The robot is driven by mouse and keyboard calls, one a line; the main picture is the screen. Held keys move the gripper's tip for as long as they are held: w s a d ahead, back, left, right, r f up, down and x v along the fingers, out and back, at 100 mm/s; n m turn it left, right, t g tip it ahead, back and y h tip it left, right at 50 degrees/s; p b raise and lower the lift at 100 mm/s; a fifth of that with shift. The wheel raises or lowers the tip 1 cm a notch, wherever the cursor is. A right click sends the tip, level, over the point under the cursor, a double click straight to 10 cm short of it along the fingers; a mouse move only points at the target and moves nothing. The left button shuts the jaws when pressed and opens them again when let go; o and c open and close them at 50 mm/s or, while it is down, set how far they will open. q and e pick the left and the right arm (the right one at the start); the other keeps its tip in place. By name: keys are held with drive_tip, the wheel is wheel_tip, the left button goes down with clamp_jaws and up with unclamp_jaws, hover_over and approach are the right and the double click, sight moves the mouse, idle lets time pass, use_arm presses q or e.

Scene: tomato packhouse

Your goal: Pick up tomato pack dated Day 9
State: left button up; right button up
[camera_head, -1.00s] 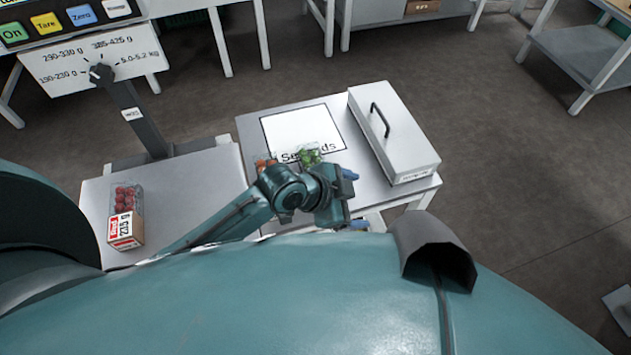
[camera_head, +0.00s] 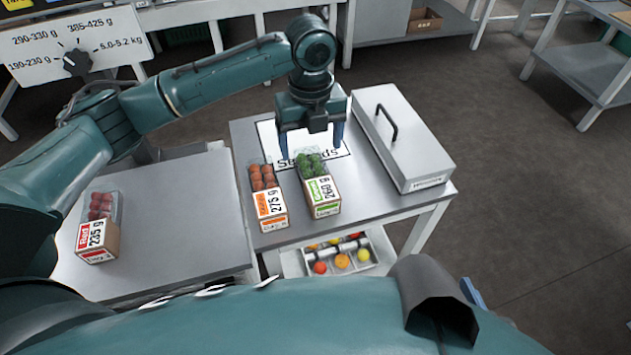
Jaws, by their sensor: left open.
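The last two stand side by side on the right table. Small print low on the labels is too blurred to read a day. My left gripper (camera_head: 311,148) is open and points down, its blue fingers at the far end of the green pack, seemingly above it. A blue piece (camera_head: 472,292) at lower right seems to be my right gripper's finger; the rest is hidden.
A tray of coloured tomatoes (camera_head: 308,254) sits lower, under the table front. A dial sign (camera_head: 75,45) is at upper left.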

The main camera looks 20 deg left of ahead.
sight(316, 172)
use_arm(q)
wheel_tip(316, 172, down, 4)
drive_tip(key=shift+f, duration=0.2)
drive_tip(key=f, duration=0.1)
drive_tip(key=f+b, duration=0.1)
drive_tip(key=f, duration=0.3)
drive_tip(key=shift+w+d+b, duration=0.1)
drive_tip(key=shift+d+b, duration=0.25)
use_arm(e)
drive_tip(key=shift+s+d+r+t, duration=0.15)
drive_tip(key=shift+d+r+t, duration=0.25)
drive_tip(key=shift+d, duration=0.05)
use_arm(q)
drive_tip(key=c, duration=1.2)
drive_tip(key=shift+c, duration=0.2)
use_arm(e)
drive_tip(key=shift+s+a+f, duration=0.1)
drive_tip(key=shift+s+f, duration=0.05)
drive_tip(key=shift+f, duration=0.1)
